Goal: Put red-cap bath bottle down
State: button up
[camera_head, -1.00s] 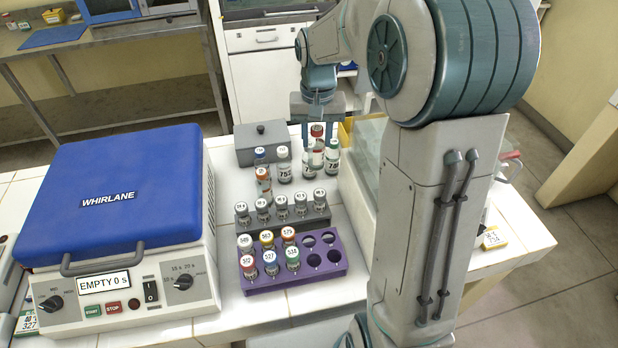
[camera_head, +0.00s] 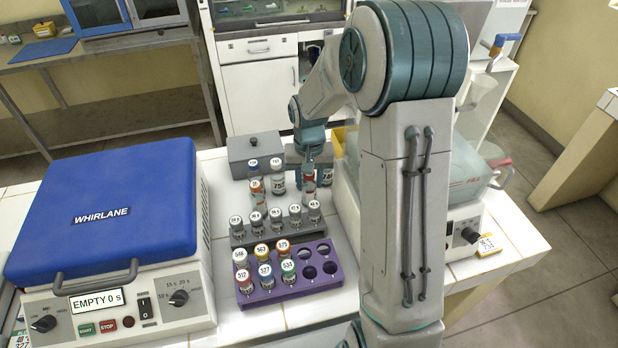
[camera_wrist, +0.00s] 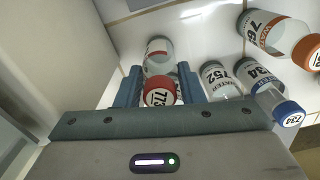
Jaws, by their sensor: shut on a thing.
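The red-cap bath bottle (camera_wrist: 158,70) is between the two fingers of my gripper (camera_wrist: 160,88), its red cap towards the wrist camera. My gripper is shut on it. In the head view my gripper (camera_head: 308,166) holds the bottle (camera_head: 309,184) behind the right end of the grey vial rack. I cannot tell whether its base touches the white tiled counter (camera_head: 340,290). Close by on the left stand a white-cap bottle marked 752 (camera_head: 278,180), a blue-cap bottle marked 734 (camera_wrist: 270,88) and an orange-cap bottle (camera_head: 257,191).
The grey rack (camera_head: 245,240) with several vials and the purple rack (camera_head: 334,286) stand in front. A grey lidded box (camera_head: 240,155) is behind the bottles. A glass-sided bath (camera_head: 463,160) is right, the blue-lidded WHIRLANE machine (camera_head: 100,205) left.

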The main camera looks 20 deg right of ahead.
jog(key=shift+f, duration=0.2)
jog(key=o, duration=1)
notch_tip(320, 180, up, 12)
jog(key=shift+r+b, duration=0.2)
jog(key=shift+b, duration=0.15)
jog(key=s+r+n+t, duration=0.1)
jog(key=s+n+t, duration=0.1)
jog(key=s, duration=1.9)
jog(key=shift+s+r+t, duration=0.25)
jog(key=shift+r+t, duration=0.1)
jog(key=shift+t, duration=0.15)
